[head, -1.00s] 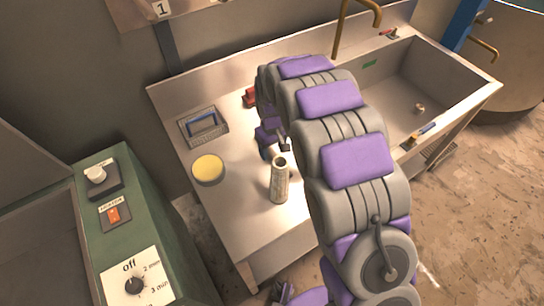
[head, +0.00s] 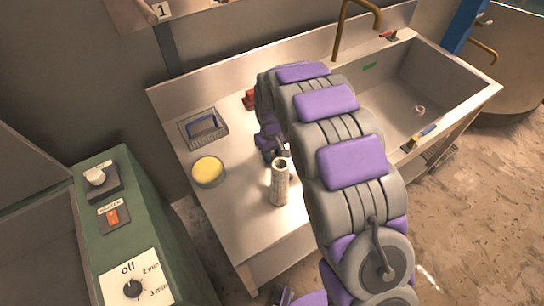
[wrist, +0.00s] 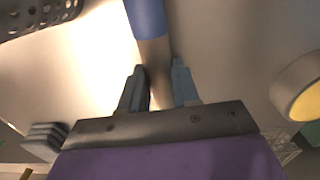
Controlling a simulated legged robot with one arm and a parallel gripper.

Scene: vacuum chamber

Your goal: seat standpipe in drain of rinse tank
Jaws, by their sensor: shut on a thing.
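In the wrist view my gripper (wrist: 158,88) is shut on a slim tan-grey tube (wrist: 154,58) with a blue upper part (wrist: 146,14). It may be the standpipe, but I cannot be sure. In the head view my gripper (head: 272,150) is low over the left counter, and the held tube is mostly hidden there. The rinse tank (head: 462,82) is the deep metal basin at the right. A small pinkish ring (head: 420,110) on its floor looks like the drain, well to the right of my gripper.
An upright perforated cylinder (head: 280,184) stands close in front of my gripper. A brass tap (head: 342,25) rises behind.

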